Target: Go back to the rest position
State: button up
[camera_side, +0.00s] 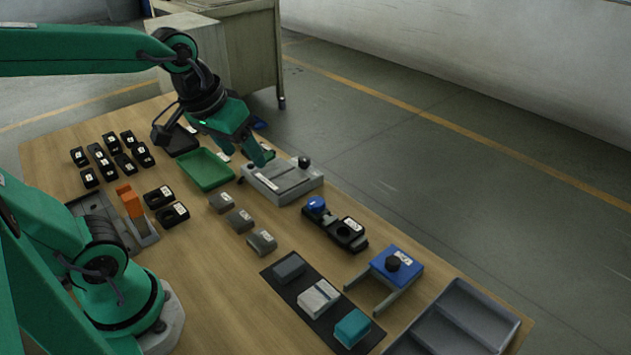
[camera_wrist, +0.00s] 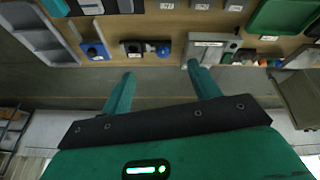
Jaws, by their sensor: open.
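My gripper (camera_side: 256,158) hangs from the green arm at the upper middle of the side view, over the far part of the wooden table (camera_side: 190,290). Its fingers point down and to the right, near the grey flat fixture with a black knob (camera_side: 283,180). In the wrist view my gripper (camera_wrist: 162,72) shows two green fingers spread apart with nothing between them. The floor shows behind the fingers there, with the table edge above them. The side view does not settle how high the fingertips are above the fixture.
A green tray (camera_side: 205,169) lies left of the fixture. Several black blocks stand at the far left. Grey blocks (camera_side: 240,221), a black fixture with a blue knob (camera_side: 345,232), a blue stand (camera_side: 397,266) and a grey divided tray (camera_side: 460,318) are nearer. Bare wood lies front left.

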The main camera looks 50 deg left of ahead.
jog(key=shift+s+f+m+t, duration=0.1)
jog(key=shift+s+m+t, duration=0.2)
jog(key=shift+s+m, duration=0.65)
jog(key=shift+s+f+m+t, duration=0.1)
jog(key=shift+s+m+t, duration=0.25)
jog(key=shift+s, duration=1.05)
